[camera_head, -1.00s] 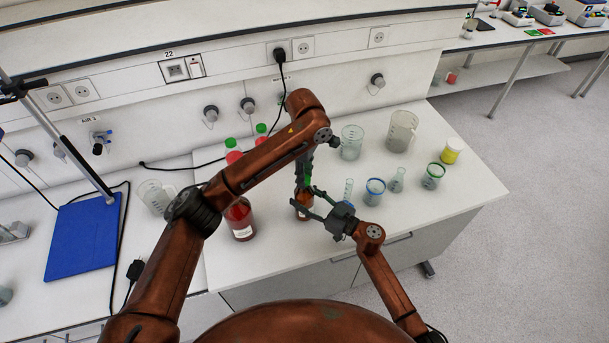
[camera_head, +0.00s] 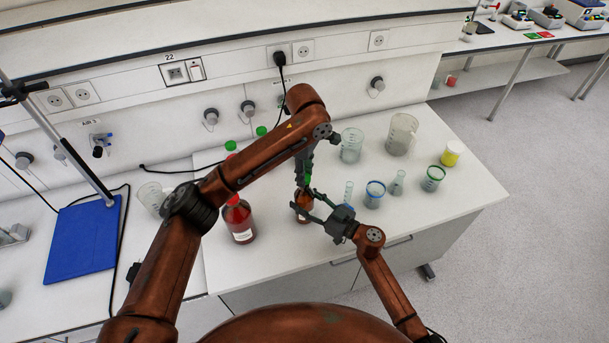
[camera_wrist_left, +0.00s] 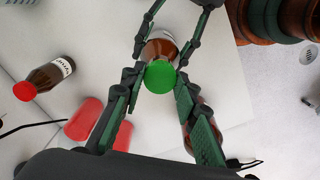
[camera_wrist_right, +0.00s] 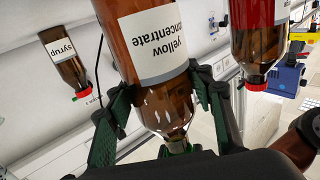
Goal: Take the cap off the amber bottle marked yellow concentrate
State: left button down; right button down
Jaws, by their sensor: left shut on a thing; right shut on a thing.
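The amber bottle (camera_head: 304,214) stands upright on the white bench. Its label reads "yellow concentrate" in the right wrist view (camera_wrist_right: 158,45), where the picture is upside down. My right gripper (camera_head: 303,199) is shut on the bottle's body from the side. My left gripper (camera_head: 304,183) comes down from above and is shut on the green cap (camera_wrist_left: 160,75). The cap lies over the bottle top in the left wrist view; I cannot tell whether it is loosened. The neck is mostly hidden in the head view.
A large red-filled bottle (camera_head: 239,221) stands close on the left. A syrup bottle (camera_wrist_left: 55,76) shows in the left wrist view. The front right bench is clear.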

jog(key=shift+f, duration=0.1)
pick_arm(q)
jog(key=shift+r, duration=2)
pick_arm(e)
jog(key=c, duration=0.9)
grip_release()
jog(key=shift+o, duration=0.2)
jog(key=shift+d, duration=0.1)
